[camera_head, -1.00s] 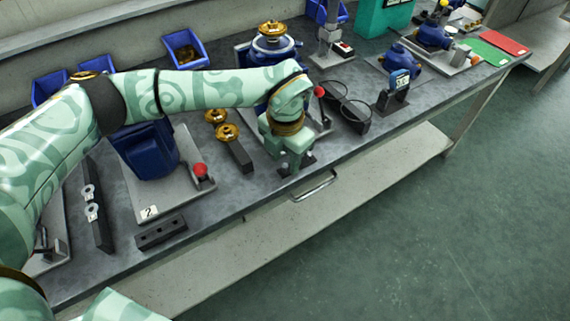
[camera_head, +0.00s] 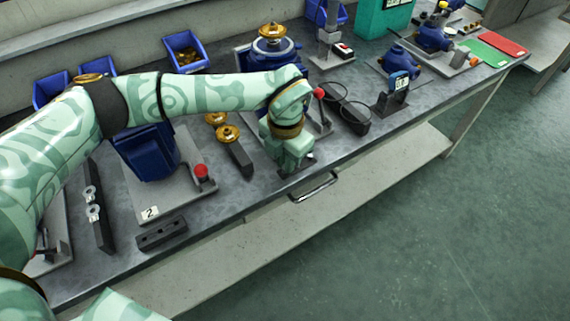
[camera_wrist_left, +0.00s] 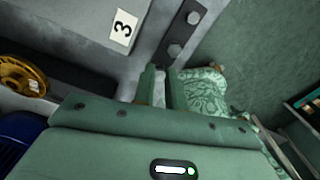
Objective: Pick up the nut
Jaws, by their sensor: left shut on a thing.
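My left gripper (camera_head: 291,174) is low at the front edge of the bench, beside the dark bar (camera_head: 308,163). In the left wrist view its two fingers (camera_wrist_left: 161,88) are close together, shut on a small pale grey thing, which I take to be the nut (camera_wrist_left: 160,92); its shape is mostly hidden. In the head view the gripper hides the held nut. My right gripper is not in view.
A plate labelled 3 (camera_wrist_left: 124,28) lies beside the bar. A dark block with a brass wheel (camera_head: 227,133) stands left of the gripper. A red-knobbed lever (camera_head: 319,93) stands close on the right. Past the bench's front edge is open floor.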

